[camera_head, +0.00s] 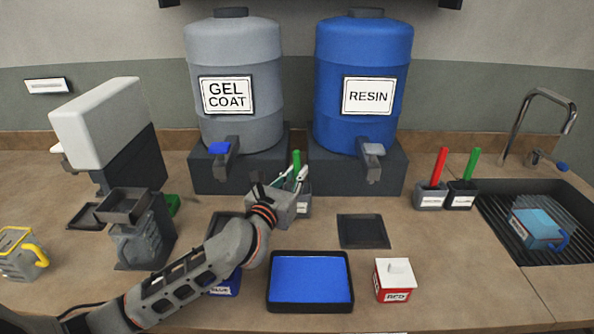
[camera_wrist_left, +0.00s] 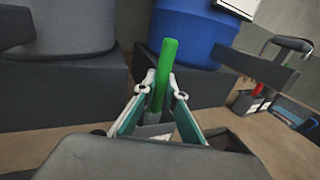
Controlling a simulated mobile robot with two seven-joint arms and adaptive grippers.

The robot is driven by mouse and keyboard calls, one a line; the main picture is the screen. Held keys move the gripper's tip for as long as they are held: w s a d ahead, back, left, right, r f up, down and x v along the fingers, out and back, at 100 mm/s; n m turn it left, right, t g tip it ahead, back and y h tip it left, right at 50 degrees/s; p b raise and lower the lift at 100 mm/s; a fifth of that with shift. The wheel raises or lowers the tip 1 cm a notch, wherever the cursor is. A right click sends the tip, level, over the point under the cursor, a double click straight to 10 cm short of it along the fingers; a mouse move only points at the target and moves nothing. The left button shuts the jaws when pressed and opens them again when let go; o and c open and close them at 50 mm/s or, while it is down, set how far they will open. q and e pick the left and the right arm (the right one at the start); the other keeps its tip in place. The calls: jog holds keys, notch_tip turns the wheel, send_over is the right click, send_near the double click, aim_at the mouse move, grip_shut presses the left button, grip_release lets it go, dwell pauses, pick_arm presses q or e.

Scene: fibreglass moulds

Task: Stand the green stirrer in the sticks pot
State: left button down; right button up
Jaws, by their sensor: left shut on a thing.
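A green stick, the stirrer (camera_head: 297,158), stands upright between the fingers of my left gripper (camera_head: 292,180). In the left wrist view the stirrer (camera_wrist_left: 163,72) rises between the two fingers (camera_wrist_left: 160,100), which are shut on it. A small grey pot with a white label (camera_head: 304,205) is right at the gripper, partly hidden by it. The stirrer's lower end is hidden, so I cannot tell whether it is inside this pot. Farther right, a grey pot (camera_head: 430,196) holds a red stick, and a dark pot (camera_head: 461,195) holds another green stick. Their labels are too small to read.
The gel coat drum (camera_head: 233,60) and resin drum (camera_head: 362,60) stand behind on dark blocks. A blue-lined tray (camera_head: 310,308), a red-labelled box (camera_head: 395,280) and a dark mat (camera_head: 363,231) lie in front. A sink (camera_head: 535,215) is at right.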

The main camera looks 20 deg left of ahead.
pick_arm(q)
jog(key=shift+f, duration=0.25)
pick_arm(e)
jog(key=shift+s+f, duration=0.1)
jog(key=shift+f, duration=0.2)
pick_arm(q)
jog(key=c, duration=2)
grip_release()
pick_arm(e)
jog(key=shift+r, duration=0.2)
pick_arm(q)
jog(key=shift+s, duration=0.1)
pick_arm(e)
jog(key=shift+d, duration=0.1)
pick_arm(q)
jog(key=shift+s, duration=0.25)
jog(key=s, duration=0.3)
jog(key=s+a, duration=0.1)
jog(key=s, duration=0.7)
jog(key=shift+s+a, duration=0.15)
jog(key=shift+a, duration=0.05)
